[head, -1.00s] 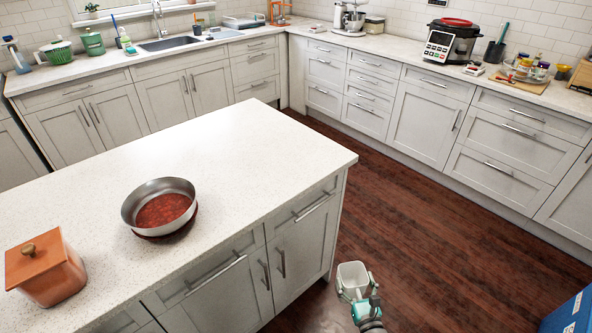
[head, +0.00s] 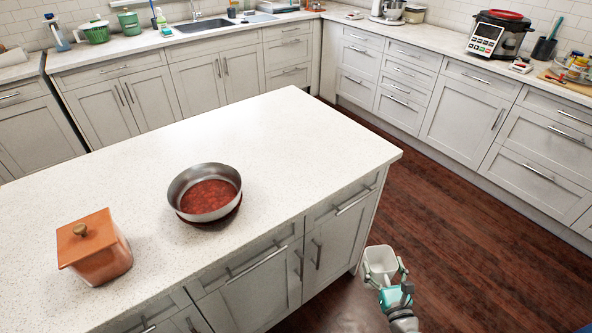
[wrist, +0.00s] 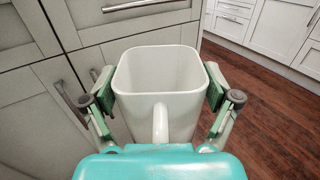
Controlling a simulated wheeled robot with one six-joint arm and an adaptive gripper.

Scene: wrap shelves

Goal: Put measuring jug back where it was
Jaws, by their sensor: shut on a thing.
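The measuring jug is a white, square-mouthed jug (head: 380,262) at the lower right of the head view, beside the island's front. In the wrist view the jug (wrist: 160,75) is upright and looks empty, with its handle towards me. My gripper (head: 386,272) is shut on the jug, and in the wrist view its green finger pads (wrist: 160,88) press on the two opposite sides. The jug is held off the counter, in front of the island's cabinet doors. Its underside is hidden.
The island top (head: 290,130) is mostly clear. It bears a steel pan (head: 205,192) with red contents and an orange lidded pot (head: 95,248). Wall counters hold a sink (head: 205,22) and a cooker (head: 500,35). Open wooden floor (head: 450,200) lies right of the island.

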